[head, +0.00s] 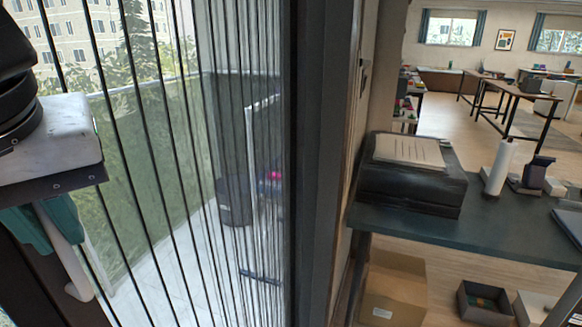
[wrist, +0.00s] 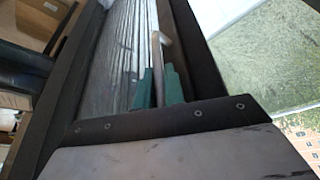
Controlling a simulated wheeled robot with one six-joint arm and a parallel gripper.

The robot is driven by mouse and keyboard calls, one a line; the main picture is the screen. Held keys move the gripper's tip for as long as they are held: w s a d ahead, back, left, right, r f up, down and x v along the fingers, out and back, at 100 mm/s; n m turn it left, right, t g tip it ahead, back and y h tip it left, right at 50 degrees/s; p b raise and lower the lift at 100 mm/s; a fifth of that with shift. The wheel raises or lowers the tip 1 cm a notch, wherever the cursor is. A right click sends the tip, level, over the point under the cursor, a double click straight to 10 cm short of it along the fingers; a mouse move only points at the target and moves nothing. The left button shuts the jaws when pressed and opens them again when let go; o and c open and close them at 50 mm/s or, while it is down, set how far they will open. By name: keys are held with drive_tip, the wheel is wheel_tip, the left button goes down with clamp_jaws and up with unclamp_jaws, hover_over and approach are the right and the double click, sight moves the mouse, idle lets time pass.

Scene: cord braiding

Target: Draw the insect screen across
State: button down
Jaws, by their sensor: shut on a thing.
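The insect screen (head: 165,150) is a sheer pleated mesh with dark vertical fold lines. It spans from the dark door frame (head: 310,160) to the left side of the head view, with folds packed closer near that frame. A dark pull bar (head: 50,285) stands at its left end. My gripper (head: 45,228), with teal fingers, is at the far left, shut on a pale curved handle (head: 74,268) by this bar. In the wrist view, the fingers (wrist: 159,85) stand on either side of the handle (wrist: 156,50), and the pleated screen (wrist: 105,65) runs beside them.
Behind the mesh is a balcony with a pale tiled floor, a railing and a dark bin (head: 233,200). To the right of the frame, a dark desk (head: 480,230) holds a black printer (head: 412,190). A cardboard box (head: 395,290) is below the desk.

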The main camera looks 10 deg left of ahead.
drive_tip(key=c, duration=1.8)
unclamp_jaws()
drive_tip(key=shift+o, duration=0.2)
drive_tip(key=shift+r, duration=0.1)
drive_tip(key=v, duration=0.7)
drive_tip(key=shift+s+r, duration=0.2)
drive_tip(key=shift+r, duration=0.1)
drive_tip(key=shift+d, duration=0.1)
